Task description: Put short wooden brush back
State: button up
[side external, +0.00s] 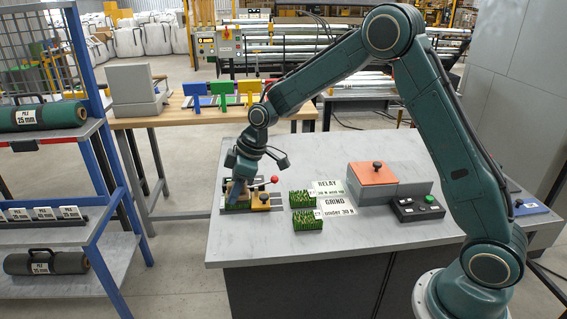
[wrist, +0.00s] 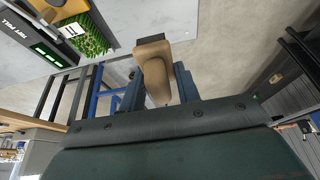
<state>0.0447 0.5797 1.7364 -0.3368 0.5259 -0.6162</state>
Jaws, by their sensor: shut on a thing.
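The short wooden brush (wrist: 153,66) is tan and smooth. In the wrist view it sits between the two blue fingers of my gripper (wrist: 160,90), which is shut on it, with a dark block at its far end. In the side view my gripper (side external: 238,178) points down at the left end of the grey table, close over a small fixture. A bit of brown shows below the fingers there, too small to make out well. I cannot tell whether the brush touches the fixture or the table.
The fixture has a yellow block (side external: 261,200) and a red-knobbed lever (side external: 274,179). Two green turf pieces (side external: 307,219) lie beside the RELAY card (side external: 327,187) and GRIND card (side external: 336,207). An orange-topped box (side external: 372,173) and a button box (side external: 418,208) stand to the right.

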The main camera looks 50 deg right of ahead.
jog(key=shift+f, duration=5.7)
jog(key=shift+f, duration=0.15)
jog(key=o, duration=0.9)
jog(key=shift+v, duration=6.15)
